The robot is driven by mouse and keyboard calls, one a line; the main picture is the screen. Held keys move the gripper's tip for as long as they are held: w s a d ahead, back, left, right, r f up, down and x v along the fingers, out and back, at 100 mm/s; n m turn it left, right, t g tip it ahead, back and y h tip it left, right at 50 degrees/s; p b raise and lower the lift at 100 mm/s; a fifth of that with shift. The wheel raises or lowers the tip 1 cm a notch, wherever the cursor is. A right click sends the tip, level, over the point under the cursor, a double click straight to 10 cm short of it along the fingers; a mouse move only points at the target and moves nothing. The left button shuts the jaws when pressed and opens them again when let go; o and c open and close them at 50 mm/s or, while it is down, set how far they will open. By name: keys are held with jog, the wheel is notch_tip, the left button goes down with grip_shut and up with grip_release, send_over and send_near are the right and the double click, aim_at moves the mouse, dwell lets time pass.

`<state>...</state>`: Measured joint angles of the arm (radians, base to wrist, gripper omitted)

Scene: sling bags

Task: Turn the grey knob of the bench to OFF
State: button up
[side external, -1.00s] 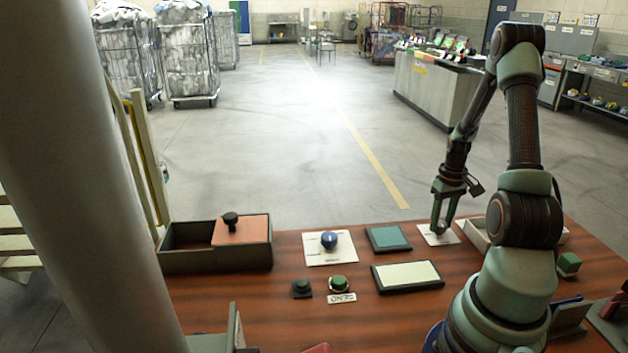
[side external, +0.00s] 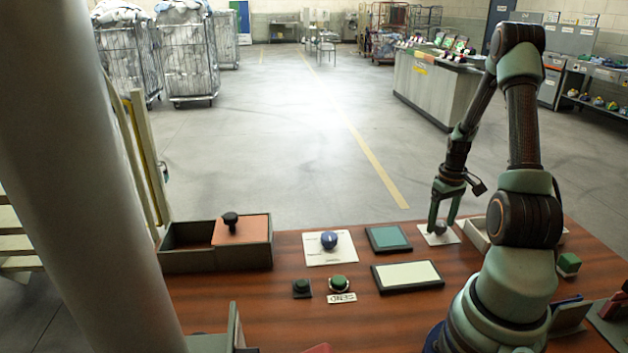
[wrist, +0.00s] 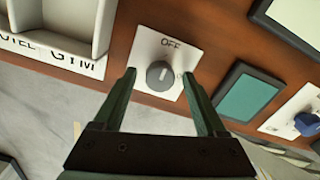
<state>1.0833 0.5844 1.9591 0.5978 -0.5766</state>
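The grey knob (wrist: 160,75) sits on a white plate (wrist: 176,50) marked OFF in the wrist view. Its light pointer line is tilted and does not point straight at the OFF word. My gripper (wrist: 159,78) is open, with one finger on each side of the knob and a visible gap to each. In the side view my gripper (side external: 437,232) is down at the white plate (side external: 452,239), and the knob (side external: 439,228) shows partly between the fingers. Whether the fingers touch the plate cannot be told.
A blue knob (side external: 329,240) on its own white plate stands to the left. A teal panel (side external: 388,238) lies between the two knobs. A pale tray (side external: 475,234) is close to the right of my gripper. A box with an orange lid (side external: 240,229) stands far left.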

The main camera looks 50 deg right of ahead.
aim_at(441, 223)
jog(key=shift+r, duration=0.1)
notch_tip(441, 223, up, 12)
dwell(0.6)
jog(key=w+a+r+n+t+h, duration=0.1)
jog(key=w+a+r, duration=0.35)
jog(key=a, duration=0.25)
jog(key=w+a+r+n+t, duration=0.1)
jog(key=w+a+r+n, duration=0.15)
jog(key=w+a, duration=0.45)
jog(key=a+r+n+t, duration=0.1)
jog(key=a+r, duration=0.1)
jog(key=a, duration=0.8)
jog(key=s+a+r+n+t+y, duration=0.1)
jog(key=a+r+t, duration=0.1)
jog(key=a, duration=0.8)
jog(key=shift+s+a+r+t, duration=0.15)
jog(key=shift+s+a+t, duration=0.05)
jog(key=shift+a+t, duration=0.1)
